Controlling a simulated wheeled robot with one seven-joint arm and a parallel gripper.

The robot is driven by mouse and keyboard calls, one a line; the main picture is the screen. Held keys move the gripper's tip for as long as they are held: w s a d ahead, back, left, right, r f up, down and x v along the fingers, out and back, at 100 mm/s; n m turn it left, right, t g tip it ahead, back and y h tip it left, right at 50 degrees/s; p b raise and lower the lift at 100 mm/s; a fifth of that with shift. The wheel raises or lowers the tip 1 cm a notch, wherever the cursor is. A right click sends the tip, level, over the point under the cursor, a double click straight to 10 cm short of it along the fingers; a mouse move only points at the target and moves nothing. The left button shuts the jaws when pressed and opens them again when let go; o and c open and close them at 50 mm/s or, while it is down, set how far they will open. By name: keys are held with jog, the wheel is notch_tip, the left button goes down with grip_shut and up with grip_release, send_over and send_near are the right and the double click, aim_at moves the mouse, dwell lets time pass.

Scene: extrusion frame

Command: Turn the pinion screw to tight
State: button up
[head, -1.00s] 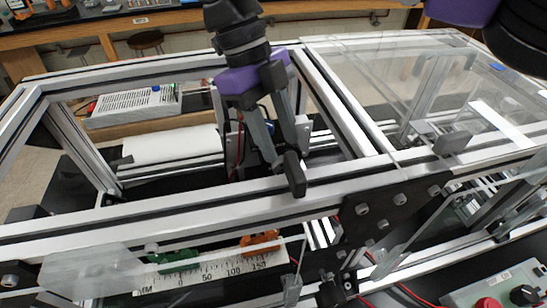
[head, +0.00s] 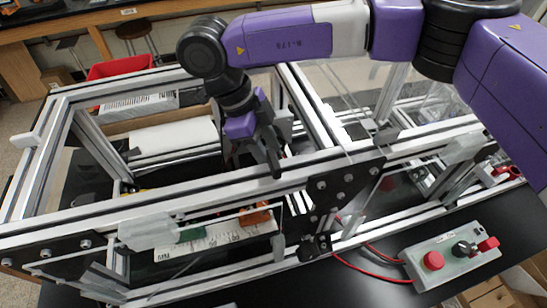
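My gripper (head: 256,168), with a purple body and dark fingers, is over the frame opening, just behind the front upper rail. Its fingers look apart, with nothing seen between them. One fingertip overlaps the rail in the picture; I cannot tell whether it touches. The pinion screw is not clearly identifiable. A black knob-like part (head: 314,246) sits on the front of the frame, below and right of my gripper, and may be it.
A control box (head: 452,258) with red and black knobs stands at right. Clear panels and metal rails surround the opening.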

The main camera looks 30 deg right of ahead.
jog(key=shift+p+x, duration=0.45)
jog(key=shift+x, duration=1.5)
grip_shut()
